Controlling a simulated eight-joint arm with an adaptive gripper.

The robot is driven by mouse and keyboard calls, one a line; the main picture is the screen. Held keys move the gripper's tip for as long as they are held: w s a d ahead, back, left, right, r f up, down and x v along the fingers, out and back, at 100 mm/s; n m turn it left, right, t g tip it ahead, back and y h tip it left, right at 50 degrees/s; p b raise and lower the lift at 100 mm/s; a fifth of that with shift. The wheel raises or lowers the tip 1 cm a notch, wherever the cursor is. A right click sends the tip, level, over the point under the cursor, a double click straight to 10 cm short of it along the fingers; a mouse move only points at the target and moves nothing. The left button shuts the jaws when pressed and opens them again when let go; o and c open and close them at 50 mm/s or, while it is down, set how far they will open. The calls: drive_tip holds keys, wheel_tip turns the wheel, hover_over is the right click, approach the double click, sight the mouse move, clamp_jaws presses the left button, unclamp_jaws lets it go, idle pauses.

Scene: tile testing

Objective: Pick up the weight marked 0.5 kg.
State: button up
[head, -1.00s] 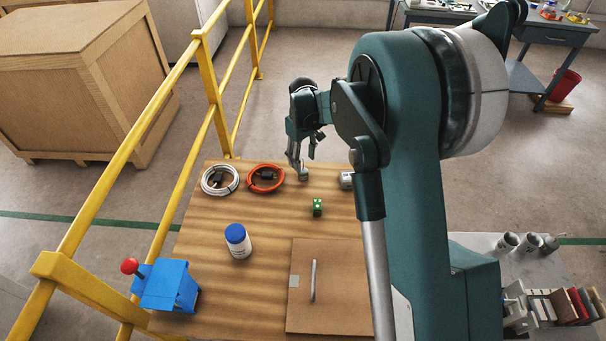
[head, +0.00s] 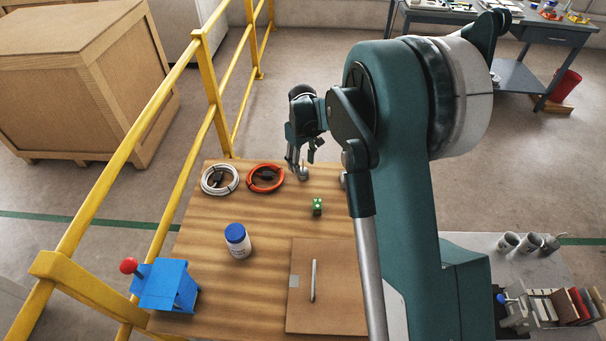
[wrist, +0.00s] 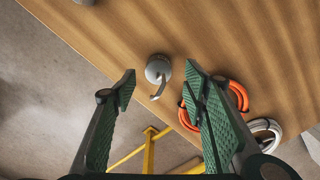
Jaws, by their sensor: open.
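A small grey weight (wrist: 158,68) with a hooked top lies near the edge of the wooden table in the wrist view. It also shows at the far side of the table in the head view (head: 303,173). No marking on it can be read. My gripper (wrist: 160,80) is open, with the weight seen between and just beyond its fingertips. In the head view my gripper (head: 299,163) hangs by the weight; I cannot tell the gap. A second grey piece (wrist: 84,2) shows at the wrist view's top edge. My arm largely hides it in the head view.
A yellow railing (head: 215,95) runs along the left.

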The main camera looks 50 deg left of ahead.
sight(303, 170)
drive_tip(key=shift+w+f+b, duration=0.15)
drive_tip(key=shift+f+b, duration=0.55)
drive_tip(key=shift+f, duration=1.9)
drive_tip(key=c, duration=1.3)
drive_tip(key=shift+o, duration=0.2)
drive_tip(key=shift+r+p, duration=1)
drive_tip(key=shift+r, duration=4.05)
